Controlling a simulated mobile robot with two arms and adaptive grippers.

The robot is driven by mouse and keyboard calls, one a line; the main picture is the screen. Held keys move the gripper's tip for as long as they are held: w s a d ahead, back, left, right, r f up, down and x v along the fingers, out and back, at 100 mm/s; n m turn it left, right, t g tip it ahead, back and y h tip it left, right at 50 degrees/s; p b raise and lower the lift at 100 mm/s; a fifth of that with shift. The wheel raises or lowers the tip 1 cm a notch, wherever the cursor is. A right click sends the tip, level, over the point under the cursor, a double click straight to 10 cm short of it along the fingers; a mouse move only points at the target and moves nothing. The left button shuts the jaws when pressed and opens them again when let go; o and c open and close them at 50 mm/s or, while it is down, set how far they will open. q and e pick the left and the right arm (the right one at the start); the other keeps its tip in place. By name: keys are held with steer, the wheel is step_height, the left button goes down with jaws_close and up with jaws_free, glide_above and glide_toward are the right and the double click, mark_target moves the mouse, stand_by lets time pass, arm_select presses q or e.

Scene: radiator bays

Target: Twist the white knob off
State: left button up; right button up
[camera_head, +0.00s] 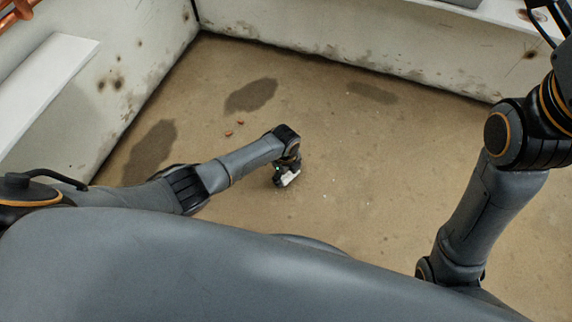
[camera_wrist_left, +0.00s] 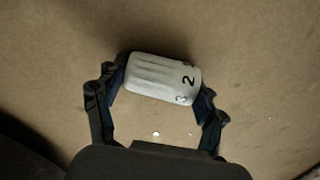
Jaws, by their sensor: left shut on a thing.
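The white knob (camera_wrist_left: 160,78) is a ribbed cylinder with black numbers, a 2 and a 3, at its right end in the left wrist view. My left gripper (camera_wrist_left: 163,84) is shut on it, with one finger at each end. The knob lies crosswise between the fingers and appears clear of any valve. In the head view the knob (camera_head: 290,178) is a small white shape at the tip of my left gripper (camera_head: 286,177), over the brown floor. My right arm is at the right; its gripper is not in view.
The brown floor (camera_head: 380,190) is wide and mostly clear, with dark stains and a few small reddish bits (camera_head: 235,128). Stained pale walls (camera_head: 330,35) close the back and left. A white shelf-like panel (camera_head: 40,85) is at the left, with copper pipes (camera_head: 18,12) above.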

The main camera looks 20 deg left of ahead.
arm_select(q)
steer(key=shift+s+f+n, duration=0.25)
steer(key=shift+s+n, duration=0.05)
steer(key=shift+s, duration=0.05)
steer(key=o, duration=1.3)
steer(key=shift+w+r, duration=0.1)
steer(key=shift+w, duration=0.05)
steer(key=shift+o, duration=0.4)
steer(key=shift+w, duration=0.1)
